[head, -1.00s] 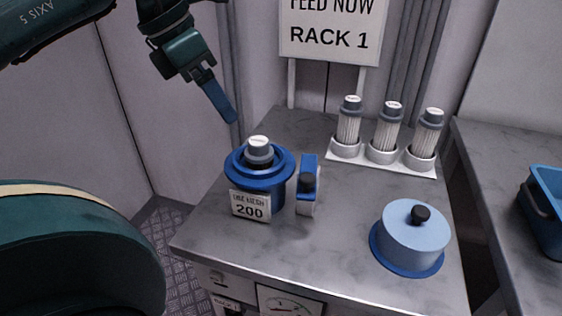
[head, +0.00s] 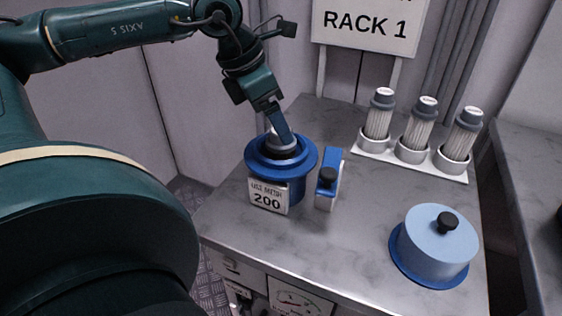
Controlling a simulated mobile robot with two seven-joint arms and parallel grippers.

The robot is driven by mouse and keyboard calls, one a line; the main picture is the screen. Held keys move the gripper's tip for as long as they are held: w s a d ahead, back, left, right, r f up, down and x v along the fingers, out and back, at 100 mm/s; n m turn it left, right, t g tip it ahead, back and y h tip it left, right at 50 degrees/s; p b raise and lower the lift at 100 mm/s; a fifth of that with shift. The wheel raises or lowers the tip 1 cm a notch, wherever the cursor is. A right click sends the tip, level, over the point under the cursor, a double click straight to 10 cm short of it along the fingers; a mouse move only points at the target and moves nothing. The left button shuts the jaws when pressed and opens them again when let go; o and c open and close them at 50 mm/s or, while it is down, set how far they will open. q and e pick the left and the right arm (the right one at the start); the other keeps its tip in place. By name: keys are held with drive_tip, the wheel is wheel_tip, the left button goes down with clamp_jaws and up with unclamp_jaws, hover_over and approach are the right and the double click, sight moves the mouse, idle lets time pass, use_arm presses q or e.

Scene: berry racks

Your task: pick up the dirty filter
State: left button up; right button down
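A filter's grey cap (head: 290,146) shows in the round opening of a blue housing (head: 286,183) on the metal bench. The housing has a wide blue rim and a sign reading 200. The filter's body is hidden inside the housing, so I cannot see whether it is dirty. My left gripper (head: 281,136) points down at the cap, with its blue fingers right at or in front of it. I see the fingers nearly edge-on, so their opening and any grip on the cap are unclear. My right gripper is out of view.
Several white pleated filters (head: 419,132) stand in a white holder (head: 371,148) at the back right. A blue-and-white clamp-like piece with a black knob (head: 328,178) stands right beside the housing. A light-blue lid (head: 437,242) sits front right. The bench front middle is clear.

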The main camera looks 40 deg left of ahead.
use_arm(q)
drive_tip(key=shift+x, duration=1.9)
drive_tip(key=shift+d, duration=0.15)
drive_tip(key=shift+s, duration=0.1)
drive_tip(key=shift+c, duration=0.5)
drive_tip(key=c, duration=1.3)
drive_tip(key=shift+r, duration=0.1)
